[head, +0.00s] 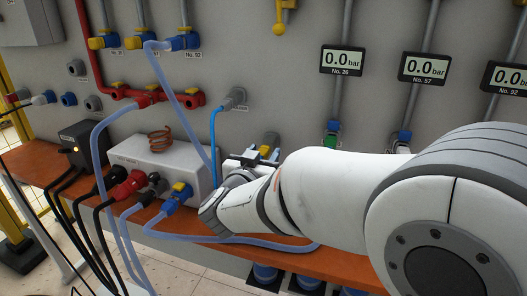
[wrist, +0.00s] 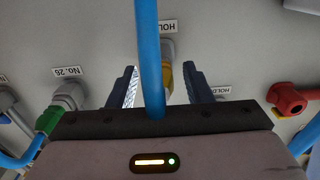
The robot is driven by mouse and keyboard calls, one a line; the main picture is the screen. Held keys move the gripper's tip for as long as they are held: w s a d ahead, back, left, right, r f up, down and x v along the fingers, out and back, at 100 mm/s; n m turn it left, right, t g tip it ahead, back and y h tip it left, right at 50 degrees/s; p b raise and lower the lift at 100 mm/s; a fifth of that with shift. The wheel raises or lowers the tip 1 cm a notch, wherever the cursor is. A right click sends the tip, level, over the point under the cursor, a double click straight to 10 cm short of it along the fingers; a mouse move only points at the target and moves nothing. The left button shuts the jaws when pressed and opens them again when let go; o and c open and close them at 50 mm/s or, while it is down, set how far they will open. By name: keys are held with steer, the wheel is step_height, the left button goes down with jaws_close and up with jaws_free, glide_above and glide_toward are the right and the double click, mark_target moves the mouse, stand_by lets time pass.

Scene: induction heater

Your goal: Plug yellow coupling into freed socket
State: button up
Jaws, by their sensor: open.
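The yellow coupling (wrist: 166,78) shows in the wrist view at a grey wall fitting (wrist: 168,48) marked "HOLD". It is between the two fingers of my gripper (wrist: 160,66), which are open and apart from it. A blue hose (wrist: 150,45) crosses in front and hides part of the coupling. In the head view my gripper (head: 250,160) is close to the wall, and I cannot make out this coupling. A green coupling (wrist: 48,119) is at the grey No. 26 fitting (wrist: 68,97). Which socket is the freed one I cannot tell.
A red fitting (wrist: 288,98) is to the right in the wrist view. In the head view, a white box with a copper coil (head: 160,139) stands on the brown bench (head: 335,265). Pale blue hoses (head: 262,239) and black cables (head: 62,198) run nearby. Pressure gauges (head: 341,60) hang above.

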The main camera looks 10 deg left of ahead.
steer(key=shift+c, duration=0.5)
jaws_close()
steer(key=shift+s+a+p, duration=0.2)
steer(key=shift+s+p, duration=0.3)
steer(key=shift+s, duration=2.45)
steer(key=shift+s, duration=0.1)
